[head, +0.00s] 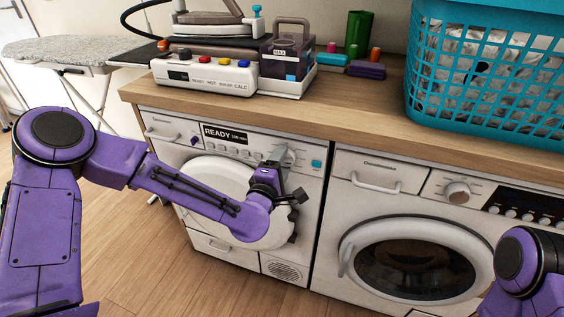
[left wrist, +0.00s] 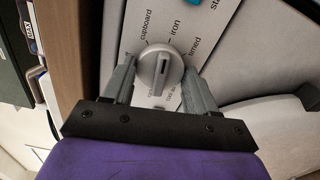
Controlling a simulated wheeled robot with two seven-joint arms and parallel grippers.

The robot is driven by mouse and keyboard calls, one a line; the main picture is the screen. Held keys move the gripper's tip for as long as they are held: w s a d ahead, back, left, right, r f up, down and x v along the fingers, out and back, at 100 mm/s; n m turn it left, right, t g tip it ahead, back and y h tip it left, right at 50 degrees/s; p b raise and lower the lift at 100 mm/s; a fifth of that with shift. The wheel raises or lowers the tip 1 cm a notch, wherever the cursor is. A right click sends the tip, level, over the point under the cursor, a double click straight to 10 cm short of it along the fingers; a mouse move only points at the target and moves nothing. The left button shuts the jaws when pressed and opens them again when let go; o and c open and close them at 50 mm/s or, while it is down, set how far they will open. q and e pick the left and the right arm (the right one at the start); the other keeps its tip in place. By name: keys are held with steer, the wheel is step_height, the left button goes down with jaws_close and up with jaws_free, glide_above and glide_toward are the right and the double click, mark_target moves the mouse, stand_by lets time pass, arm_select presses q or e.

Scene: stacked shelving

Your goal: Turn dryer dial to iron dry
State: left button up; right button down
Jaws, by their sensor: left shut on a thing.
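The white dryer (head: 165,128) stands at the left under the wooden counter, its display reading READY. Its round grey dial (left wrist: 160,66) shows in the left wrist view, with "cupboard" printed at its upper left, "iron" at its upper right and "timed" at its right. Lower labels are partly hidden. A raised ridge with a dark mark runs roughly up and down on the dial; which label it points at I cannot tell for sure. My left gripper (left wrist: 157,80) is shut on the dial, one finger on each side. In the head view my left gripper (head: 284,160) mostly hides the dial. My right gripper is out of view.
A washer (head: 370,215) stands right of the dryer. On the counter (head: 350,100) are a steam iron station (head: 205,75), several small items and a teal laundry basket (head: 425,95). An ironing board (head: 70,50) stands at the far left. Part of my right arm shows at lower right.

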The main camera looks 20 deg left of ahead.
arm_select(q)
steer(key=shift+m, duration=0.6)
steer(key=o, duration=1)
steer(key=shift+o, duration=0.2)
steer(key=s, duration=1)
steer(key=shift+s+a, duration=0.2)
steer(key=shift+s, duration=0.1)
